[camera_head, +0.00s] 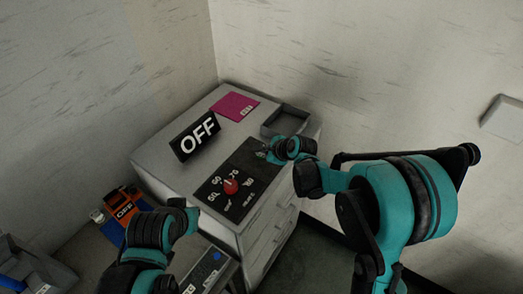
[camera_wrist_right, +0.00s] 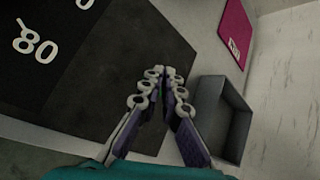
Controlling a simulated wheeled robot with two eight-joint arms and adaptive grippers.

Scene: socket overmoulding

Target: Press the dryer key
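A black control panel (camera_head: 238,180) lies on top of a grey cabinet, with a red dial knob (camera_head: 231,186) among white numbers. It also shows in the right wrist view (camera_wrist_right: 100,85). My right gripper (camera_wrist_right: 165,73) is over the panel's far right end, its fingertips together with nothing clearly held. A speck of green shows between the fingers in the right wrist view. The key there is mostly hidden by the gripper; I cannot tell whether it is touched. A black sign (camera_head: 195,136) reads OFF. My left arm is at lower left; its fingers are not visible.
A grey open tray (camera_head: 284,121) stands close beside my right gripper, also seen in the right wrist view (camera_wrist_right: 222,118). A pink sheet (camera_head: 236,106) lies at the cabinet's back. An orange-and-blue item (camera_head: 124,206) is at left. Walls rise behind.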

